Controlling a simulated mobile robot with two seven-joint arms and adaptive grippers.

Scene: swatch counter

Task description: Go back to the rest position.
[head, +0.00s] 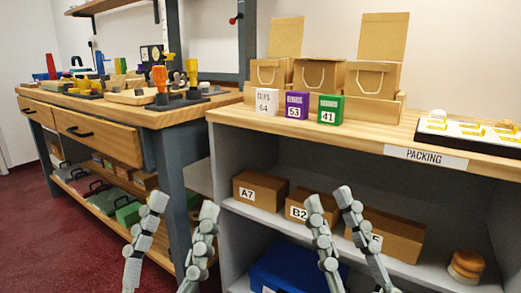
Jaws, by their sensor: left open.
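My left gripper (181,205) is at the lower left of the head view, in front of the wooden workbench. Its two grey fingers point up and stand wide apart, with nothing between them. My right gripper (328,197) is to its right, in front of the packing counter's lower shelf. Its two fingers are also apart and empty, with a narrower gap in the picture. Both grippers appear below the counter top, and I see no contact with anything. The palms and arms are below the picture edge.
The packing counter (340,139) bears a white box (267,102), a purple box (297,105), a green box (331,109) and paper bags (373,78). Cardboard boxes (262,191) and a blue bin (283,268) are below. A tool-covered workbench (125,115) stands left. Red floor (35,230) is clear.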

